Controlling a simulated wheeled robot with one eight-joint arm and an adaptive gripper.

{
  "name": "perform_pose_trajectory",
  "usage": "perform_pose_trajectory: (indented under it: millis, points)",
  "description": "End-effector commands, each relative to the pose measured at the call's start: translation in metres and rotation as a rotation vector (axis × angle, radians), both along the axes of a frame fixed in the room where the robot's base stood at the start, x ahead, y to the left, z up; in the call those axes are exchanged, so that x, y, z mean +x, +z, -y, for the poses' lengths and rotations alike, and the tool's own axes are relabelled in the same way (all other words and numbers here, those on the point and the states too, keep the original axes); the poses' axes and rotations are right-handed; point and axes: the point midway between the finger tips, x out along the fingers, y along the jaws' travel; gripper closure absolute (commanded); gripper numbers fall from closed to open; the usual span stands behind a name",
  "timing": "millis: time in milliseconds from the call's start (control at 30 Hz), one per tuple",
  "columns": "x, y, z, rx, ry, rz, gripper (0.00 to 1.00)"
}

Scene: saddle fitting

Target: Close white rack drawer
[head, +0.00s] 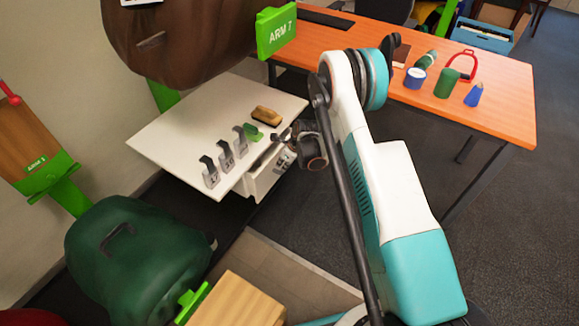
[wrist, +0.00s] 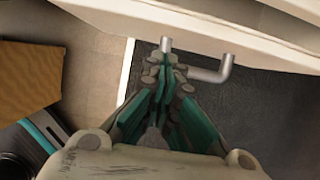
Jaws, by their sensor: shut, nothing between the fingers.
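The white rack (head: 175,130) stands against the wall at left of centre in the head view. Its white drawer (head: 262,186) sticks out from under the rack top on the side facing my arm. In the wrist view the drawer's pale front (wrist: 225,32) crosses the top, with a grey metal bar handle (wrist: 210,74) on it. My gripper (wrist: 164,68) is shut and empty, with its fingertips at the left part of the handle. I cannot tell whether they touch it. In the head view my wrist hides part of the drawer.
Several metal hooks (head: 226,153), a green piece and a brown brush (head: 266,115) lie on the rack top. A green saddle (head: 135,255) and a wooden block (head: 235,300) are at the front left. An orange table (head: 500,118) with small items stands at the right.

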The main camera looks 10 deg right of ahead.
Motion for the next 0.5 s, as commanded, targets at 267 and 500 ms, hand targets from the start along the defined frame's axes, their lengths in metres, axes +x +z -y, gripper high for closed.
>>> perform_pose_trajectory:
  millis: [267,500]
  points:
    - [0.0132,0.0002,-0.0131,0.000,0.000,0.000,1.00]
    - [0.0137,0.0009,-0.0135,0.000,-0.001,0.000,1.00]
